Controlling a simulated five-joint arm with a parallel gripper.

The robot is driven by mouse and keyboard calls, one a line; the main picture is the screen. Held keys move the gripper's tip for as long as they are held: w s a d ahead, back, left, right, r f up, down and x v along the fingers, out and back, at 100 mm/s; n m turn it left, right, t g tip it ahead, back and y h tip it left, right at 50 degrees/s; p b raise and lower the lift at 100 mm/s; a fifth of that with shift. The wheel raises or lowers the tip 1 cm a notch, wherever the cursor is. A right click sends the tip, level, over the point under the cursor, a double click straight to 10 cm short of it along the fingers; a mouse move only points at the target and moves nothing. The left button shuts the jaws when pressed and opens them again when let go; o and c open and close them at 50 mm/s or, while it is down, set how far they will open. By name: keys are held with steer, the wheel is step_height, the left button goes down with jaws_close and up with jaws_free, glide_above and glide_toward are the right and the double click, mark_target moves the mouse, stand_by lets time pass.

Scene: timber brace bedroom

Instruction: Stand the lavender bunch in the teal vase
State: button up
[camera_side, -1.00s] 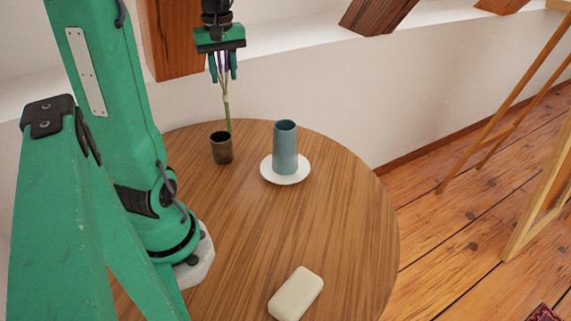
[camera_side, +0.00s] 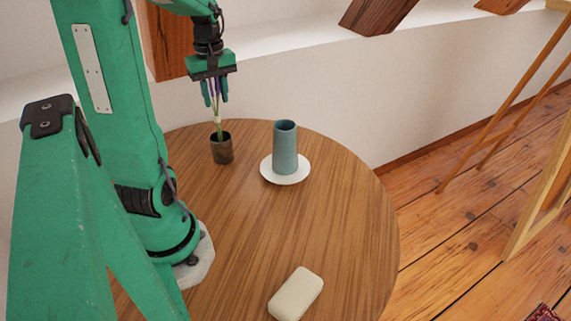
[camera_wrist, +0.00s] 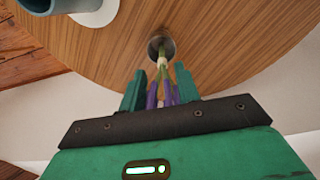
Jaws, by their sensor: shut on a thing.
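The lavender bunch (camera_side: 217,118) has green stems and a purple top. My gripper (camera_side: 215,96) is shut on its purple top, and the stems hang down nearly upright. The stem ends meet the mouth of a dark cup (camera_side: 222,151); I cannot tell how deep they sit in it. In the wrist view the bunch (camera_wrist: 165,80) runs from between my fingers to the cup. The teal vase (camera_side: 285,150) stands upright on a white saucer (camera_side: 303,176), right of the cup and apart from the bunch. Its mouth looks empty.
A round wooden table (camera_side: 245,225) carries everything. A cream, soap-like block (camera_side: 296,294) lies near its front edge. A white wall (camera_side: 330,95) rises behind the table. The table's middle is clear.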

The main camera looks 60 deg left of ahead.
steer(key=shift+f, duration=1.1)
steer(key=o, duration=1)
steer(key=shift+c, duration=0.2)
steer(key=shift+r, duration=2.9)
